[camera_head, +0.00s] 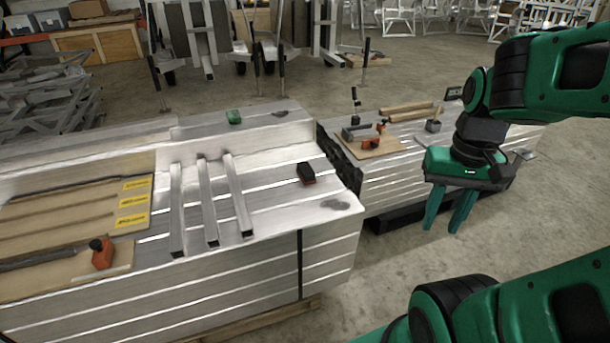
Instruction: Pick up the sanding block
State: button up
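A small dark block with a reddish-brown lower edge (306,173) lies on the right part of the aluminium stack's top; it looks like the sanding block, though its details are too small to be sure. My gripper (444,226) hangs at the right, its two green fingers pointing down with a gap between them. It is open and empty, to the right of the dark block and well apart from it, in front of the farther aluminium stack. Nothing covers the block.
Three aluminium bars (209,200) lie left of the block. A green item (233,117) sits behind it. An orange tool with a black knob (102,254) rests on cardboard at left. The farther stack (385,190) holds several tools. The stack top around the block is clear.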

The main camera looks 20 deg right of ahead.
aim_at(307, 174)
jog(key=u, duration=0.05)
jog(key=i, duration=1.2)
jog(key=z, duration=0.05)
